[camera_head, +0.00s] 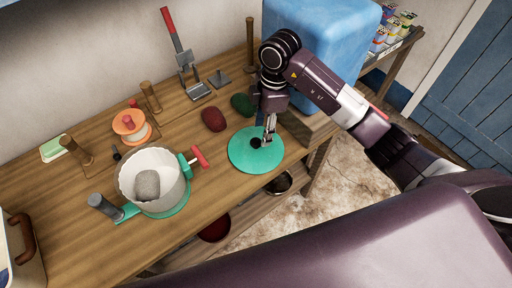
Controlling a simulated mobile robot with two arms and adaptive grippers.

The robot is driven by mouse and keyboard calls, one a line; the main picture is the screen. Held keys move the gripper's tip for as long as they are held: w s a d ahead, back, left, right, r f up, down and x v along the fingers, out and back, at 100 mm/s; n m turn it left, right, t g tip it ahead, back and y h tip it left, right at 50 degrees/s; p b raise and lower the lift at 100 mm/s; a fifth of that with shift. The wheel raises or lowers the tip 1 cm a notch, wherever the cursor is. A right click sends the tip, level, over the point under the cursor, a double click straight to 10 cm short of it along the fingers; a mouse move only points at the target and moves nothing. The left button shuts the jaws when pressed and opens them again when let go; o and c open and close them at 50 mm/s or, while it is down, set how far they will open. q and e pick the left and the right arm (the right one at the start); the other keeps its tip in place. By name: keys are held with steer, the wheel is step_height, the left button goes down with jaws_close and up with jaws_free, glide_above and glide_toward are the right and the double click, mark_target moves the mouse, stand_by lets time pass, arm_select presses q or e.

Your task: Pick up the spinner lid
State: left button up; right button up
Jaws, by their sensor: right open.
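The spinner lid, a flat teal disc (244,158) with a dark knob (256,142), lies on the wooden workbench near its front edge. My right gripper (267,138) points down over the lid, with its fingertips close to the right side of the knob. It is open, and I cannot tell whether the fingers touch the lid. My left gripper is not in view.
A white tub (127,176) with teal fittings and a red-handled crank holds a grey lump. Dark red (213,119) and dark green (242,103) lumps lie behind the lid. A large blue block (325,45) stands right of my gripper.

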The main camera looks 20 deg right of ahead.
mark_target(257, 141)
steer(key=f, duration=0.1)
steer(key=a+f+p, duration=0.1)
steer(key=f, duration=0.1)
steer(key=f+p, duration=0.1)
steer(key=f, duration=0.1)
steer(key=shift+a+f, duration=0.2)
steer(key=shift+a, duration=0.2)
steer(key=shift+w+f, duration=0.1)
steer(key=shift+f, duration=0.4)
steer(key=shift+c, duration=0.2)
jaws_close()
